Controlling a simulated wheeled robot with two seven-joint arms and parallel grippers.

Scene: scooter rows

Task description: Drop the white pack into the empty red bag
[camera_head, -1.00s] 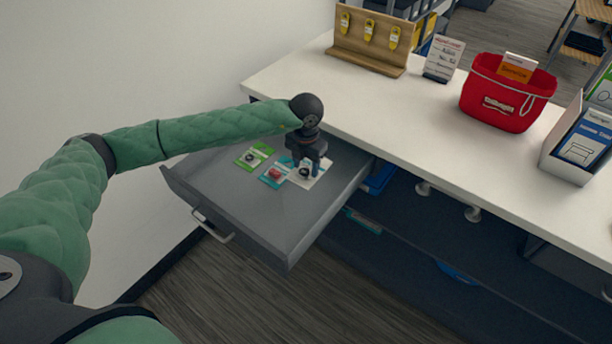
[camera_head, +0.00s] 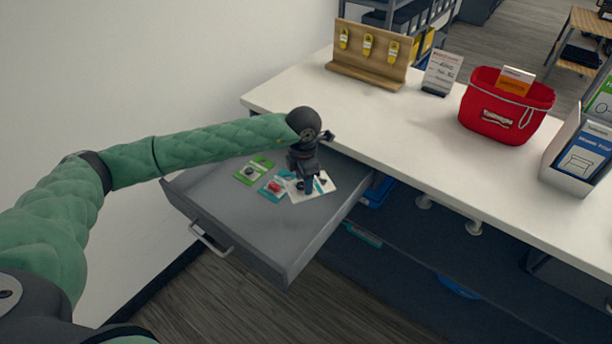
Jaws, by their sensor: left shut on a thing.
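The white pack (camera_head: 326,186) is in the open grey drawer (camera_head: 238,214), at its right side, partly hidden by my left gripper. My left gripper (camera_head: 309,187) points down and is shut on the white pack. I cannot tell whether the pack is clear of the drawer floor. The red bag (camera_head: 478,111) stands upright on the white counter, to the right of and above the drawer in the picture. An orange and white card (camera_head: 515,82) rises at its back rim; the inside of the bag is mostly hidden. My right gripper is not in view.
A green pack (camera_head: 250,172) and a teal pack with a red item (camera_head: 274,187) lie left of my gripper. The counter (camera_head: 398,117) is clear between drawer and bag. A wooden display (camera_head: 364,68), a sign (camera_head: 441,73) and a blue-white box (camera_head: 578,158) stand on it.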

